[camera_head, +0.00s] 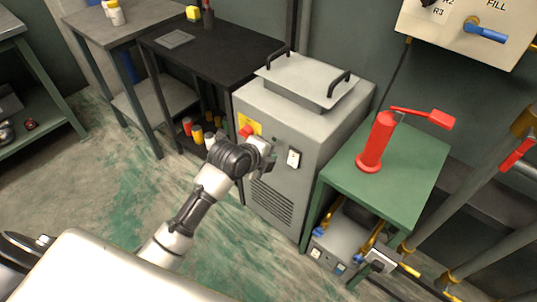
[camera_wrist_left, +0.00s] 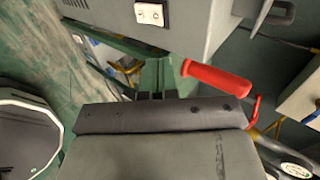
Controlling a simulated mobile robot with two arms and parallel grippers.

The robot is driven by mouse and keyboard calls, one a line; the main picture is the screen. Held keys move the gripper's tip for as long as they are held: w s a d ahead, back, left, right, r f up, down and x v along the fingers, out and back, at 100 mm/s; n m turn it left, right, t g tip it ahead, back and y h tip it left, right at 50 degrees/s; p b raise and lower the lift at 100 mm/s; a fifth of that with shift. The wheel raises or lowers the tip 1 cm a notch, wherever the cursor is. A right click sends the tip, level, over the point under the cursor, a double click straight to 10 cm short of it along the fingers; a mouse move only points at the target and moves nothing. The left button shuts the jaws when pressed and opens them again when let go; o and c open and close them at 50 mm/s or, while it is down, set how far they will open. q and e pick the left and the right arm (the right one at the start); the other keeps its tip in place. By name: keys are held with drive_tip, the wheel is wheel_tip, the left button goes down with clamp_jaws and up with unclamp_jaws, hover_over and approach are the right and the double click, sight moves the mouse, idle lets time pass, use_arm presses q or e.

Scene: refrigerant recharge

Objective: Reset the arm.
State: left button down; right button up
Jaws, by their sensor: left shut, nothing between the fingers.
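My left arm (camera_head: 190,210) reaches up from the bottom of the head view. My left gripper (camera_head: 268,158) is in front of the grey machine (camera_head: 275,190), close to its white switch plate (camera_head: 293,158). Whether it touches the machine is not clear. In the left wrist view the fingers (camera_wrist_left: 157,95) show small above the dark gripper body, shut and empty. The switch plate (camera_wrist_left: 148,13) appears beyond them. My right gripper is not in view.
A valve panel (camera_head: 470,30) hangs upper right, pipes (camera_head: 480,205) run below. A black table (camera_head: 235,45) stands behind. Floor left of the arm is open.

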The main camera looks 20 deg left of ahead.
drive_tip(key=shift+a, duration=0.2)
use_arm(q)
drive_tip(key=s+a+f+n+g+y+p, duration=0.15)
drive_tip(key=s+f+n, duration=0.5)
drive_tip(key=f, duration=0.65)
drive_tip(key=s+a+f+n+g+y+p, duration=0.1)
drive_tip(key=s+a+f+n+g+p, duration=0.15)
drive_tip(key=s+f+n, duration=0.8)
drive_tip(key=s+f+n+g, duration=0.1)
drive_tip(key=s+f, duration=0.4)
drive_tip(key=s, duration=0.4)
drive_tip(key=s+a+f+g+p, duration=0.1)
drive_tip(key=s+f, duration=0.4)
drive_tip(key=s, duration=0.5)
drive_tip(key=s+f+n+g+p, duration=0.1)
drive_tip(key=s+f+g, duration=0.1)
drive_tip(key=s+f, duration=0.4)
drive_tip(key=s+y, duration=0.1)
drive_tip(key=s, duration=0.3)
drive_tip(key=shift+a+n+g, duration=0.25)
drive_tip(key=shift+n+g, duration=0.05)
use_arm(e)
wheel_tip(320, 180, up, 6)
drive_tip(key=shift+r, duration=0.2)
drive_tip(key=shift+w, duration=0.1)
use_arm(q)
drive_tip(key=shift+w, duration=0.1)
